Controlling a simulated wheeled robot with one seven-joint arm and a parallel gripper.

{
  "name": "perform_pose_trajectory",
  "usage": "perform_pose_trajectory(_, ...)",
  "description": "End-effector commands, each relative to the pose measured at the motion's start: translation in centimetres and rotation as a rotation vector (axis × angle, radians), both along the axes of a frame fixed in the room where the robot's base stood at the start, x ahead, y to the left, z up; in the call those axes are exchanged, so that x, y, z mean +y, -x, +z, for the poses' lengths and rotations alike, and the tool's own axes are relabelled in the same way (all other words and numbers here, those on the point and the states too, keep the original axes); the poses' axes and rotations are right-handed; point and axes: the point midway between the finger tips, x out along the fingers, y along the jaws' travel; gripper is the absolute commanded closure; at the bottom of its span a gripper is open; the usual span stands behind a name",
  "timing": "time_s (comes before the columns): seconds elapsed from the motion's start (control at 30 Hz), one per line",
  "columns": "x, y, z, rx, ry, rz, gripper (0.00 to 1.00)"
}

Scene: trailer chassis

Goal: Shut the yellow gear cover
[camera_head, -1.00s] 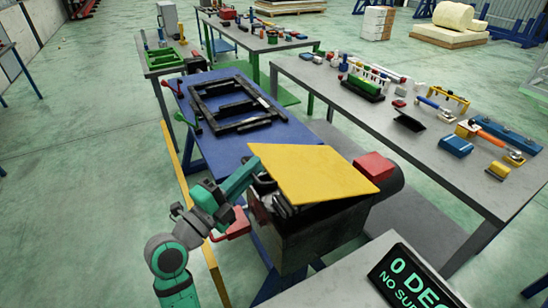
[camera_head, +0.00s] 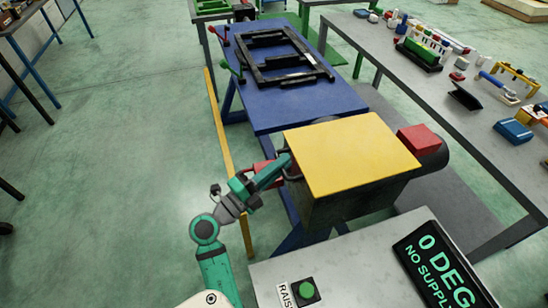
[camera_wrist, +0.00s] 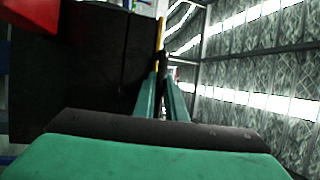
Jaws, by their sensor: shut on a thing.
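The yellow gear cover (camera_head: 352,152) lies about level over the dark gear housing (camera_head: 350,204), hiding its top and the gears. In the wrist view the cover (camera_wrist: 160,32) is a thin yellow strip seen edge-on beside the dark housing (camera_wrist: 90,75). My gripper (camera_head: 287,166) is at the cover's left edge, where a small dark handle (camera_head: 293,176) sits. In the wrist view my gripper (camera_wrist: 162,80) has its fingers close together on a dark piece just below the yellow strip. I cannot tell whether the cover is fully seated.
A red block (camera_head: 419,139) stands right of the cover. A blue table (camera_head: 290,92) with a black frame is behind. A grey panel with a green button (camera_head: 306,290) and a display (camera_head: 440,266) is in front. A cluttered grey bench (camera_head: 465,130) runs along the right.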

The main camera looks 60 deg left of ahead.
Motion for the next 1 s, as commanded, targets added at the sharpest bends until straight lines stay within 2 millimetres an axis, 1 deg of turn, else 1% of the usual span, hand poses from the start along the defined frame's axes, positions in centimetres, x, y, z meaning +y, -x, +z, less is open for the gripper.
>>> perform_pose_trajectory(0.1, 0.13, -0.05, -0.55, 0.004, 0.0, 0.005, 1.0)
perform_pose_trajectory(0.47, 0.0, -0.2, -1.08, 0.012, 0.006, 0.0, 1.0)
perform_pose_trajectory(0.5, -0.02, -0.2, -1.1, 0.012, 0.006, 0.0, 0.84)
perform_pose_trajectory(0.53, -0.03, -0.2, -1.11, 0.011, 0.007, -0.001, 0.81)
perform_pose_trajectory(1.0, -0.27, -0.39, -0.76, 0.006, 0.003, -0.007, 0.81)
